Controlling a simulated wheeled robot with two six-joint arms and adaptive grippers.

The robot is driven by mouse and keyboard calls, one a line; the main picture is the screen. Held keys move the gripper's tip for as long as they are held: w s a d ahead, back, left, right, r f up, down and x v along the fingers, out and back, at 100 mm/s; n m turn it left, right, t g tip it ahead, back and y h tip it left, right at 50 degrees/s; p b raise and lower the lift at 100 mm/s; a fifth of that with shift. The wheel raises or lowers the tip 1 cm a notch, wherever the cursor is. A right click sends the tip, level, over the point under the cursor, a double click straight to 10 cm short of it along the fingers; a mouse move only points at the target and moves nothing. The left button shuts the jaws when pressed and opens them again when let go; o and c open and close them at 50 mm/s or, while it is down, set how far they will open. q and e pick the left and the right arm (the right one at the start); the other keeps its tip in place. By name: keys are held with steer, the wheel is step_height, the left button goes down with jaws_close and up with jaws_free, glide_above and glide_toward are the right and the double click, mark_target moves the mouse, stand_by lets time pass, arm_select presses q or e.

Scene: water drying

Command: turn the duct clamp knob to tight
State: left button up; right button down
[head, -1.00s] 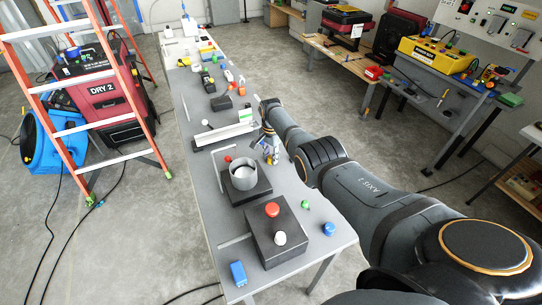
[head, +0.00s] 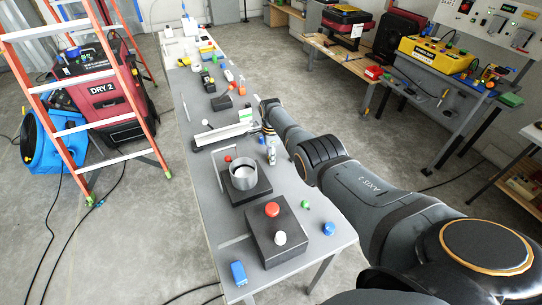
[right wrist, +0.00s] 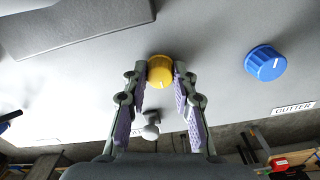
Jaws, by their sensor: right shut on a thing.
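A yellow round knob (right wrist: 160,70) with a pale mark stands on a grey surface in the right wrist view. My right gripper (right wrist: 160,76) has its fingertips on both sides of this knob and is shut on it. No label for the yellow knob can be read. In the head view my right gripper (head: 270,152) is small at the right edge of the long grey table (head: 212,195), and the knob cannot be made out there. My left gripper is not in view.
A blue knob (right wrist: 265,63) stands to the right, near a label (right wrist: 293,107). A dark block (right wrist: 75,25) lies at upper left. On the table are a round metal collar (head: 243,177) and a dark box with a red button (head: 272,209).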

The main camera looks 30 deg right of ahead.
stand_by(0.5)
steer(key=c, duration=1.1)
jaws_free()
steer(key=shift+o, duration=0.2)
step_height(320, 180, up, 12)
